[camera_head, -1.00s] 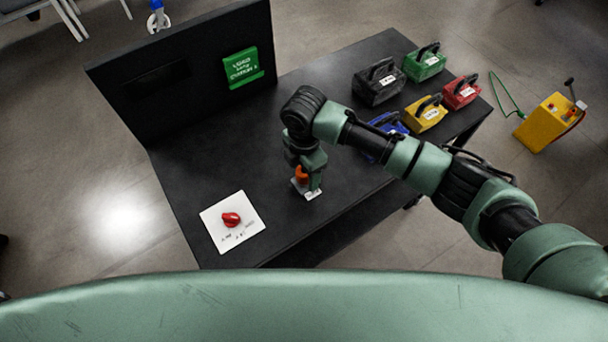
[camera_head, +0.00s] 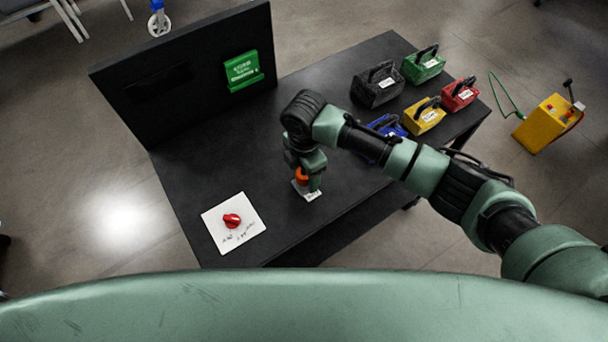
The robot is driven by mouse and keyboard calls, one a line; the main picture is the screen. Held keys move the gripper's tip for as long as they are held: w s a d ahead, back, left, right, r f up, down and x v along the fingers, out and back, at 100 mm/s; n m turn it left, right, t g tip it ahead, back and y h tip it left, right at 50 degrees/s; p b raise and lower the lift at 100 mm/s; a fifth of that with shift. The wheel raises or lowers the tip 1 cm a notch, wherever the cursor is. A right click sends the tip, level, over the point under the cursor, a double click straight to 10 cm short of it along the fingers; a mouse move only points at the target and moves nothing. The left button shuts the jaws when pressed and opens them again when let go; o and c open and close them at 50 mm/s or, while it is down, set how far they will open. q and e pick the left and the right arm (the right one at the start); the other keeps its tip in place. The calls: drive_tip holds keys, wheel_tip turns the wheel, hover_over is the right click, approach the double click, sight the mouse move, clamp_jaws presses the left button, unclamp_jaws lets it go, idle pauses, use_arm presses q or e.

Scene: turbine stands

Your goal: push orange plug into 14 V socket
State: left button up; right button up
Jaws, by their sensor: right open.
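The orange plug (camera_head: 302,176) stands on a small pale base with a white label (camera_head: 312,195) near the table's front edge. My right gripper (camera_head: 308,178) points down over the plug, its fingers beside it. It is open, and I cannot tell whether a finger touches the plug. The gripper hides much of the plug and its base. Several box-like units with handles stand at the back right: black (camera_head: 378,84), green (camera_head: 423,63), red (camera_head: 460,92), yellow (camera_head: 425,115) and blue (camera_head: 388,130). No socket voltage marking is readable. My left gripper is out of view.
A white plate with a red knob (camera_head: 232,220) lies on the black table (camera_head: 225,165), left of the gripper. A black upright panel holds a green sign (camera_head: 242,70). A yellow box (camera_head: 547,123) with a green cable stands on the floor at right.

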clamp_jaws()
drive_tip(key=shift+r+p, duration=0.6)
drive_tip(key=shift+p, duration=0.1)
idle(0.3)
drive_tip(key=shift+r+p, duration=1.45)
drive_tip(key=shift+r, duration=0.1)
drive_tip(key=shift+f, duration=0.15)
